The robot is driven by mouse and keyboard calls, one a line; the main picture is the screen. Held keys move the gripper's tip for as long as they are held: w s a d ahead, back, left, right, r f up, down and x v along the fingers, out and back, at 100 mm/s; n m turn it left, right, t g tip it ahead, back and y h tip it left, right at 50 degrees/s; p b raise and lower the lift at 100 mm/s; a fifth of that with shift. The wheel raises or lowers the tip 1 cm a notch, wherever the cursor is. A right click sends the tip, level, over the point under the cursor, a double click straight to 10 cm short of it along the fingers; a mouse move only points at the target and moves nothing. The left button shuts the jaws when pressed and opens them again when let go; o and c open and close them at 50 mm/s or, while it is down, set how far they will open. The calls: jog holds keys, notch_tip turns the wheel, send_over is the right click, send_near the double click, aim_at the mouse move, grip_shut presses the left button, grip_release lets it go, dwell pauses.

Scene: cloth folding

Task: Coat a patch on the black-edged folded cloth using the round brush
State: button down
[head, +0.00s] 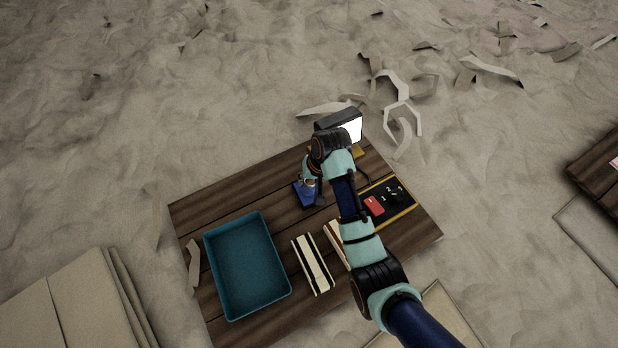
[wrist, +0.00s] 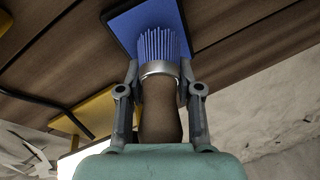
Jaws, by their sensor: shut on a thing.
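My gripper (head: 311,180) is shut on the round brush (wrist: 160,108), which has a brown handle, metal collar and blue bristles. In the wrist view the gripper's fingers (wrist: 159,72) clasp the brush from both sides. The bristles lie in front of a flat blue pad (wrist: 120,28); whether they touch it I cannot tell. In the head view this blue pad (head: 303,198) lies on the table below my gripper. The black-edged folded cloth (head: 313,264), cream with dark stripes, lies near the table's front, right of the tray, apart from my gripper.
A teal tray (head: 284,284) stands on the wooden table (head: 190,213) at left. A second folded cloth (head: 337,243) is partly hidden by my arm. A yellow-edged black board (head: 404,212) holds red and black pieces. A device with a bright white face (head: 352,129) stands at the back.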

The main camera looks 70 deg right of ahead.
notch_tip(320, 180, up, 5)
jog(key=p, duration=0.4)
jog(key=shift+f, duration=0.2)
jog(key=shift+r, duration=0.95)
